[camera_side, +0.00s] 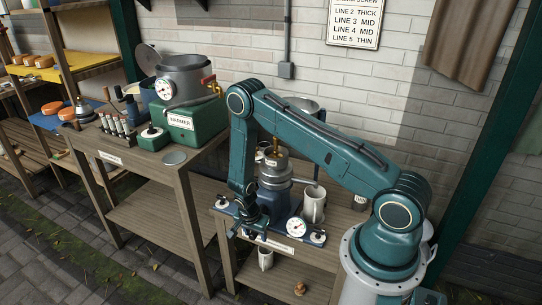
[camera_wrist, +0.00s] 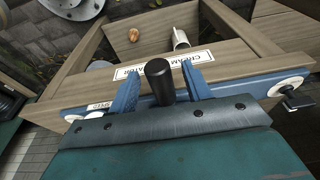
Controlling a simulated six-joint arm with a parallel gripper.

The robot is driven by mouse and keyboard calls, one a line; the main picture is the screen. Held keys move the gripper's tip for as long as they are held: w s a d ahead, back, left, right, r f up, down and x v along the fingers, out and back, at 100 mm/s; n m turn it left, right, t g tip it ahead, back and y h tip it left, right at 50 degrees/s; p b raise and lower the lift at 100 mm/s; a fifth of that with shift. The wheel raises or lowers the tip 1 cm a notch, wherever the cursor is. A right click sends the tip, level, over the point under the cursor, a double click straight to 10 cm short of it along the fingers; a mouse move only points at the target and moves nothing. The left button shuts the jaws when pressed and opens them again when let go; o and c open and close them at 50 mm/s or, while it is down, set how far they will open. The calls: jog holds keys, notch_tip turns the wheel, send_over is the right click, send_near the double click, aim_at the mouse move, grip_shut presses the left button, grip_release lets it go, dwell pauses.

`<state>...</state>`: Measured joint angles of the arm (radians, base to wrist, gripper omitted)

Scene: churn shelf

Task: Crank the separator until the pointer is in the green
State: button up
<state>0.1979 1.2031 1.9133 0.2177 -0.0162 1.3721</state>
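The separator (camera_side: 275,193) is a blue-grey machine with a metal bowl and brass fittings, on a blue base at the middle of the side view. Its white dial (camera_side: 296,227) sits at the front of the base; the pointer is too small to read against the colours. My gripper (camera_side: 248,226) is low at the front left of the separator. In the wrist view a black crank knob (camera_wrist: 158,82) stands between the two blue fingers of my gripper (camera_wrist: 160,68), with gaps on both sides. The crank arm below the knob is hidden by my gripper.
A green warmer (camera_side: 190,125) with a pot and dial stands on the higher bench at left. A metal mug (camera_side: 314,203) stands beside the separator. A white cup (camera_side: 265,259) and a small brown piece (camera_side: 300,289) are on the lower shelf.

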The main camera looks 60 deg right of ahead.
jog(key=shift+w+r, duration=0.1)
jog(key=shift+r, duration=0.05)
dwell(0.3)
jog(key=shift+v, duration=3.95)
